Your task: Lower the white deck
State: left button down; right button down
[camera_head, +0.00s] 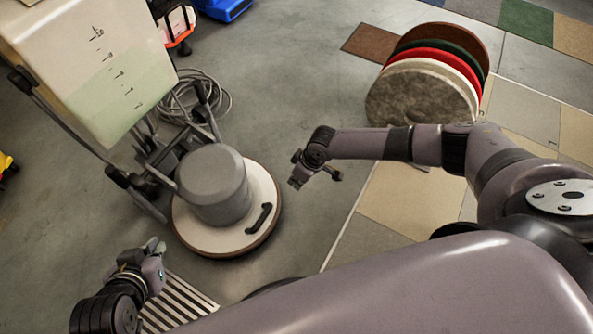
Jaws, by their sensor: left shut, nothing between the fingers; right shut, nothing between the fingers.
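The white deck (235,237) is the round base of a floor machine, left of centre in the head view. A grey cylindrical motor housing (213,186) stands on it, and a black handle (260,218) is fixed to its right side. A brown rim shows round its lower edge; whether it touches the floor I cannot tell. My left gripper (153,247) is shut and empty, to the lower left of the deck. My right gripper (316,180) is shut and empty, to the right of the deck and apart from it.
The machine's pale tank (100,70) and frame rise at the upper left, with a coiled grey cable (210,95) behind. Several round pads (420,98) stand at the upper right. A slatted floor grate (180,300) lies below the deck.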

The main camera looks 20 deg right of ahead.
pick_arm(q)
jog(key=shift+s, duration=0.1)
